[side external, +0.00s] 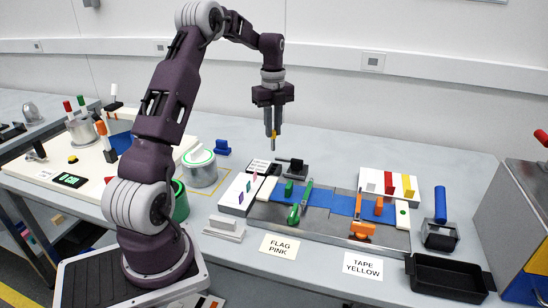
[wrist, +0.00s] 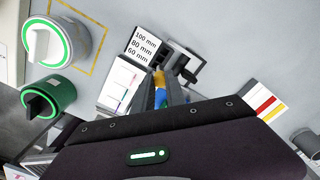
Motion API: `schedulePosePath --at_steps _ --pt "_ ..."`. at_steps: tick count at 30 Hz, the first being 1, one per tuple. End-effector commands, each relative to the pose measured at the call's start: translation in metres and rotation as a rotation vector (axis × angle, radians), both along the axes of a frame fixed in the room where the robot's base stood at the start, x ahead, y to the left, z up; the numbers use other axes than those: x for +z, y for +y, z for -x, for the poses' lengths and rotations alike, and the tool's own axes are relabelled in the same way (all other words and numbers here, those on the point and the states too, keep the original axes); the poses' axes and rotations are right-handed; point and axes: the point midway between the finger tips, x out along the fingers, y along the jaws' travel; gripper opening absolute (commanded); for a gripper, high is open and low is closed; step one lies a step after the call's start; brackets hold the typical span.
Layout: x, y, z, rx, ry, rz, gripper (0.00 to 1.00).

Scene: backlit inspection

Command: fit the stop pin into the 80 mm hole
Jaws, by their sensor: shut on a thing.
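My gripper (side external: 273,131) points straight down above the bench, shut on a slim pin with a yellow-orange part (side external: 274,134). The pin's lower end sticks out below the fingertips and hangs in the air. In the wrist view the yellow part of the pin (wrist: 160,77) shows between the fingers. A white label plate (side external: 259,166) lies below my gripper; in the wrist view this label (wrist: 142,45) reads 100 mm, 80 mm and 60 mm. A dark fixture (side external: 294,169) stands right beside the label. I cannot make out the individual holes; my fingers and the pin partly block that area.
A white block with coloured tabs (side external: 241,194) stands just left of a metal plate with a blue strip (side external: 322,198). A green-ringed metal canister (side external: 201,170) stands further left. A white block with coloured pegs (side external: 388,184) and a black tray (side external: 446,279) are at the right.

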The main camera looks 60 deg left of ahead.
Motion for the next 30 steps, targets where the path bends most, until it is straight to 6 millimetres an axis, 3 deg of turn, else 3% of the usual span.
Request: schedulePosePath --at_steps 3,12,24,25,27,28,30 --pt "-0.031 -0.001 0.001 -0.001 0.005 0.004 0.00" --pt "-0.086 -0.001 0.000 -0.001 0.003 0.003 0.00" --pt "-0.095 0.000 0.000 0.000 0.001 0.001 0.00" --pt "-0.095 0.000 0.000 0.000 0.001 0.001 0.18" --pt "-0.095 0.000 0.000 0.000 0.001 0.001 0.32" --pt "-0.095 0.000 0.000 0.000 0.001 0.001 0.38" --pt "-0.095 0.000 0.000 0.000 0.001 0.001 0.38"
